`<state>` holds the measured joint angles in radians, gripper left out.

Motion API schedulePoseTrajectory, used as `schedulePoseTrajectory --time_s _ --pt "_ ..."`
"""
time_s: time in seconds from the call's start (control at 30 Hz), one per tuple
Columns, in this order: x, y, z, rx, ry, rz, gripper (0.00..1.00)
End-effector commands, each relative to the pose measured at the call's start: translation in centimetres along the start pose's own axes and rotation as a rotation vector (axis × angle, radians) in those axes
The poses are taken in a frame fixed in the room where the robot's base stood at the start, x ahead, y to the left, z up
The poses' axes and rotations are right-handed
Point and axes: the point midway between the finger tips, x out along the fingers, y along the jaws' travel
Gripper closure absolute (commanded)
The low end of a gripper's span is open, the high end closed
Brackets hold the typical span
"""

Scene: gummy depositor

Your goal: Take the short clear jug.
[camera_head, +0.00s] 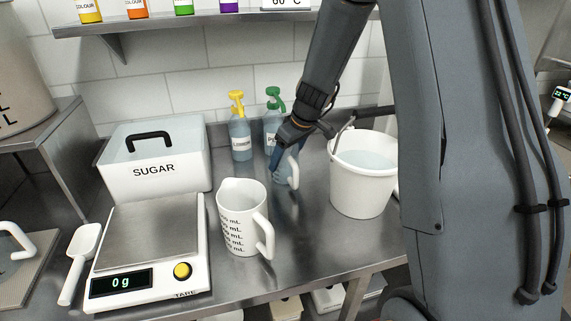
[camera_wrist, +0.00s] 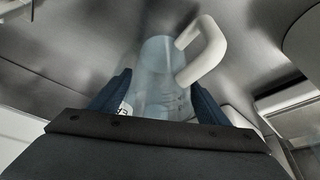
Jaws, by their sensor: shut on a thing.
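The short clear jug (camera_head: 284,180) is a see-through bluish vessel with a white handle, at the back middle of the steel counter, left of the white bucket. My gripper (camera_head: 281,158) reaches down to it from above and is shut on it. In the wrist view the jug (camera_wrist: 160,60) sits between the two blue fingers of my gripper (camera_wrist: 158,100), with its white handle sticking out to the right. The arm and fingers hide part of the jug in the head view. I cannot tell whether its base touches the counter.
A white bucket (camera_head: 362,185) of liquid stands close on the right. Pump bottles with yellow (camera_head: 240,140) and green (camera_head: 272,125) tops stand behind. A white measuring jug (camera_head: 240,225) is in front, with a scale (camera_head: 150,245) and a sugar bin (camera_head: 150,180) to the left.

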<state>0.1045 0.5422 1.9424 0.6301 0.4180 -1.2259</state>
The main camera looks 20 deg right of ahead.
Motion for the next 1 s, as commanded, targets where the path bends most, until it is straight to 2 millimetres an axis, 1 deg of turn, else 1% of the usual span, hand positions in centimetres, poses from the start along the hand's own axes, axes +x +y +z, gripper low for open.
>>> schedulePoseTrajectory --time_s 0.17,0.3,0.33,0.47,0.7,0.9,0.93,0.97,1.0 --pt "-0.3 0.0 -0.2 0.000 0.002 0.001 0.55" --pt "-1.0 0.1 -0.5 -0.001 0.003 0.002 0.55" --pt "-1.1 -0.2 -0.6 -0.002 0.002 0.000 0.55" --pt "-0.8 -2.9 -0.8 -0.005 0.002 0.000 0.55" --pt "-0.7 -8.5 -1.1 -0.006 0.002 -0.001 0.55" --pt "-0.6 -12.7 -1.5 -0.006 0.002 -0.001 0.55" --pt "-0.6 -13.2 -1.5 -0.005 0.002 -0.001 0.55" --pt "-1.1 -13.2 -1.8 -0.004 0.005 0.001 0.55" --pt "-2.1 -13.0 -2.2 -0.003 0.007 0.002 0.55"
